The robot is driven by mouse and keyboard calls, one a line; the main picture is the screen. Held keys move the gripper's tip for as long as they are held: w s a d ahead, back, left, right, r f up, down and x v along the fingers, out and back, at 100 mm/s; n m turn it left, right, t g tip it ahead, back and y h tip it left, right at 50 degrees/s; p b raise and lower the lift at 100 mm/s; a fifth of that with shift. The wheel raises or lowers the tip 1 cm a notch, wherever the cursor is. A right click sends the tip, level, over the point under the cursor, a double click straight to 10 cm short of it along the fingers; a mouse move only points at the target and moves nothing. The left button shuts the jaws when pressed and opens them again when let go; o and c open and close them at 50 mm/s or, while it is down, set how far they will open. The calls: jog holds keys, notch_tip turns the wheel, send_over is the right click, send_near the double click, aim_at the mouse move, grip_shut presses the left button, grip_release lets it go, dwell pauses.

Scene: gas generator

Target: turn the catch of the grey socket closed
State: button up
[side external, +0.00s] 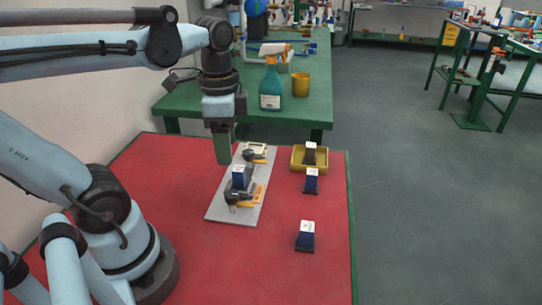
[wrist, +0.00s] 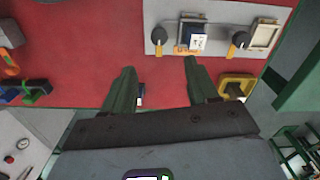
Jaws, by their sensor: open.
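A pale grey plate (side external: 223,208) lies on the red table and carries two sockets. The far socket (side external: 257,148), with a pale frame, looks empty; it also shows in the wrist view (wrist: 264,36). Its black catch knob (wrist: 241,39) sits at its left there, with the yellow tip pointing down-left. The other socket holds a dark blue block with a white top (side external: 240,178), beside a second black knob (wrist: 158,34) with its yellow tip pointing down. My gripper (side external: 222,160) is open and empty, above the plate's far left edge; green fingers show (wrist: 160,65).
A yellow tray (side external: 299,165) holding a dark block (side external: 310,152) stands right of the plate. Two dark blue blocks with white tops (side external: 311,181) (side external: 305,236) stand on the red table. A green bench (side external: 190,98) with a spray bottle (side external: 271,86) is behind.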

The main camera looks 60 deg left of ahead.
aim_at(231, 193)
jog(key=shift+f, duration=5.95)
jog(key=shift+c, duration=0.2)
jog(key=c, duration=1)
